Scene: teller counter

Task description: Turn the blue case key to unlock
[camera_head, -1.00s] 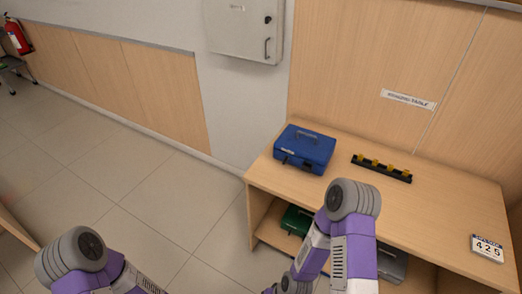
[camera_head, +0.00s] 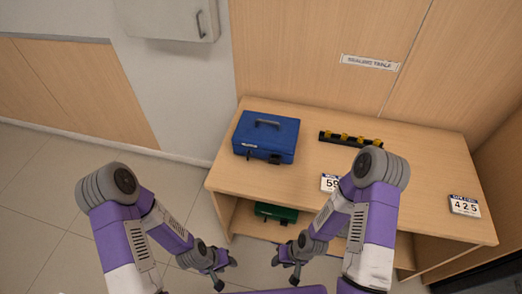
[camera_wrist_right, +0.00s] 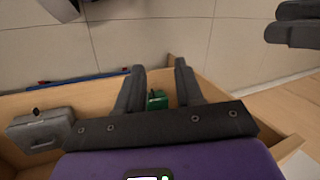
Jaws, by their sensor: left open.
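The blue case (camera_head: 266,132) sits shut on the desk top, towards its left end, with a handle on its lid. Small dark fittings show on its front face; I cannot tell the key clearly from the latch. My left gripper (camera_head: 226,273) is open and empty, low in front of the desk and well apart from the case. My right gripper (camera_head: 284,270) is also low in front of the desk. In the right wrist view its two fingers (camera_wrist_right: 160,90) are spread with nothing held between them.
A green case (camera_head: 276,212) lies on the shelf below; a grey case (camera_wrist_right: 40,130) shows in the right wrist view. A black rack with yellow pieces (camera_head: 350,139) and number cards (camera_head: 464,206), (camera_head: 330,183) are on the desk top. The wall stands behind.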

